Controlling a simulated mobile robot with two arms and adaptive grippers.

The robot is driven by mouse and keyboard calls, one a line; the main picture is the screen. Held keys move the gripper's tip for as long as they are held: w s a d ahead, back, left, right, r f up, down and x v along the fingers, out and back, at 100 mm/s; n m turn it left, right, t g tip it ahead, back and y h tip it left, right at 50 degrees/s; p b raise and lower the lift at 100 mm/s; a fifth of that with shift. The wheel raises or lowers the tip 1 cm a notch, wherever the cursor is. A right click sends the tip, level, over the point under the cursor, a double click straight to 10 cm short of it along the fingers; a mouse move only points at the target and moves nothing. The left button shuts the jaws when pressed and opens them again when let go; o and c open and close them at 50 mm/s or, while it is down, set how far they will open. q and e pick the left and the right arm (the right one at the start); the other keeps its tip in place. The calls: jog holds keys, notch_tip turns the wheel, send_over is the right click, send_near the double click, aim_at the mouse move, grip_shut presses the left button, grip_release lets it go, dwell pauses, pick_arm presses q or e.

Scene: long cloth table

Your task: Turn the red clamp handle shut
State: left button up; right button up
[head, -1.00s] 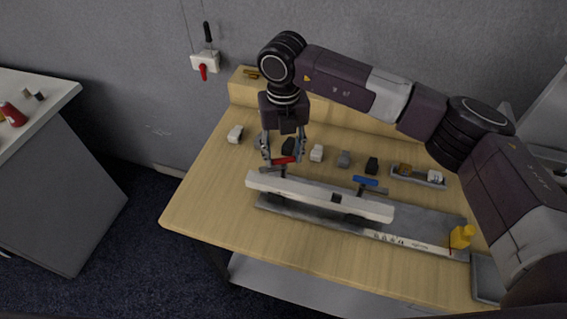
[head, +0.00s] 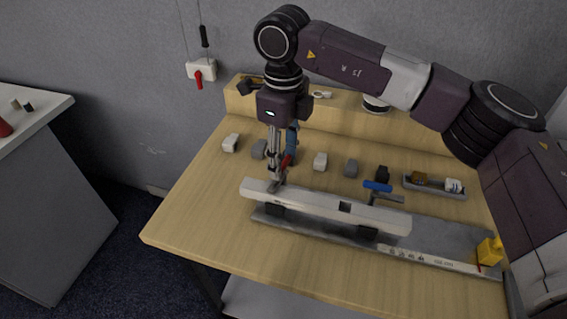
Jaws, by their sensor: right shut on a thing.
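The red clamp handle (head: 285,161) is at the left end of a long pale bar (head: 310,204) on the table. My right gripper (head: 277,170) comes down from above and is shut on the handle. The fingers partly hide the handle, which slants up to the right in the head view. A dark clamp part (head: 277,186) shows below it, at the bar's top edge. My left gripper is not in view.
A grey tray (head: 435,190) holds small items at the right. A yellow bottle (head: 488,251) stands near the right end. The wooden table (head: 195,225) is clear at front left.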

aim_at(283, 162)
jog(key=shift+n+b, duration=0.45)
jog(key=shift+n, duration=0.55)
jog(key=shift+r, duration=0.1)
jog(key=o, duration=1.2)
jog(key=shift+c, duration=0.2)
notch_tip(283, 162, up, 12)
